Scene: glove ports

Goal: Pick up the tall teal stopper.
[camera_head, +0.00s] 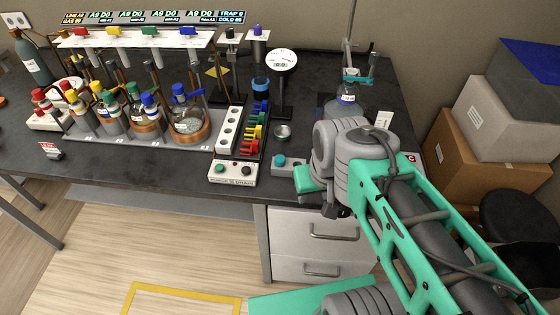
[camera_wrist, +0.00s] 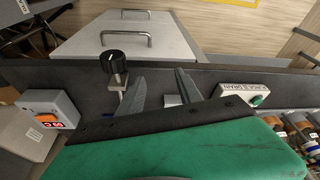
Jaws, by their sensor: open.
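A small round teal piece (camera_head: 280,160) sits on a grey block (camera_head: 290,169) near the front edge of the bench in the head view. I cannot tell whether it is the tall teal stopper, and no other piece clearly matches. My arm hides the block's right end. In the wrist view my gripper (camera_wrist: 160,87) is open, with its two grey fingers apart and nothing held between them. A pale block (camera_wrist: 174,100) shows beyond the fingers, partly hidden. My fingers are hidden behind my arm in the head view.
A black knob (camera_wrist: 114,62) stands close beside one finger. A rack of coloured pieces (camera_head: 257,131), a metal cup (camera_head: 283,131) and a bottle (camera_head: 345,108) stand nearby.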

